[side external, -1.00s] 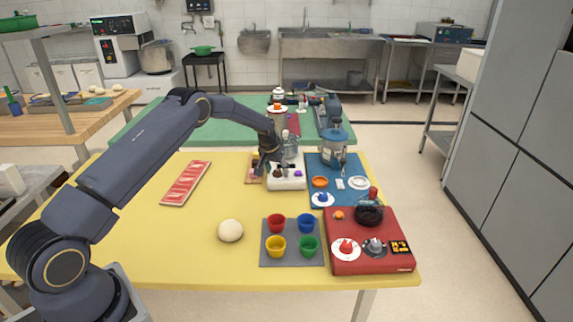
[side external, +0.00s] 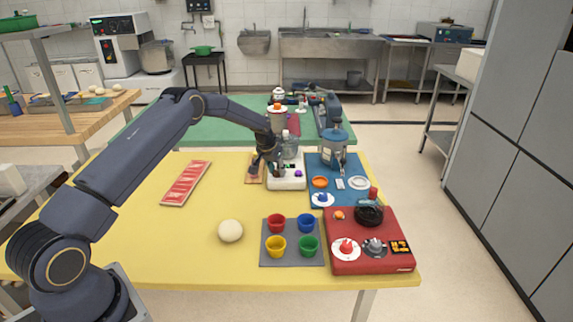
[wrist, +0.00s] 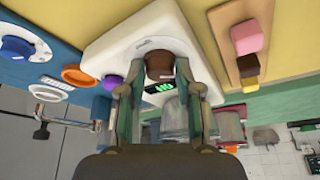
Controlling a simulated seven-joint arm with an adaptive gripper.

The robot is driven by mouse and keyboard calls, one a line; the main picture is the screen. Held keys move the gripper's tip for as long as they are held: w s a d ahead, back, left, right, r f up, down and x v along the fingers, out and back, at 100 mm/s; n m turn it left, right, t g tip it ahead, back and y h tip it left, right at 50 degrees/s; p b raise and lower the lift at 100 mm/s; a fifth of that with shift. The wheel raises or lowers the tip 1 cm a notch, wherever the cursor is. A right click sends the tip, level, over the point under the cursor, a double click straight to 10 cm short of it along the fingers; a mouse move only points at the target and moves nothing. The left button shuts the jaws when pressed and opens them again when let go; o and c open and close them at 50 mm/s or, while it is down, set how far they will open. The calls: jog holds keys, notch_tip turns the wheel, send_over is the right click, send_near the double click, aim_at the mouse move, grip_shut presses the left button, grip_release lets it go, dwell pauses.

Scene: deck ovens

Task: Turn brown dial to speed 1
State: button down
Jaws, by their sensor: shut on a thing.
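The white appliance (side external: 288,184) stands on the yellow table, past its middle. It also shows in the wrist view (wrist: 108,42), with the brown dial (wrist: 158,64), a purple knob (wrist: 113,82) and a small green-lit display (wrist: 157,88) on it. My gripper (wrist: 155,76) has one finger on either side of the brown dial and is shut on it. The display reading and the dial's mark are too small to make out.
A blue mat (side external: 315,166) with a blender (side external: 334,148), an orange bowl (side external: 320,182) and a blue knob (side external: 322,198) lies right of the appliance. A wooden board (wrist: 262,15) with pink and brown blocks is beside it. The table's left middle is mostly clear.

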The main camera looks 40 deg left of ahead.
jog(key=m+h, duration=0.2)
jog(key=m, duration=0.4)
jog(key=shift+a, duration=0.15)
jog(key=shift+h, duration=0.3)
jog(key=c, duration=0.8)
grip_release()
jog(key=v, duration=1.2)
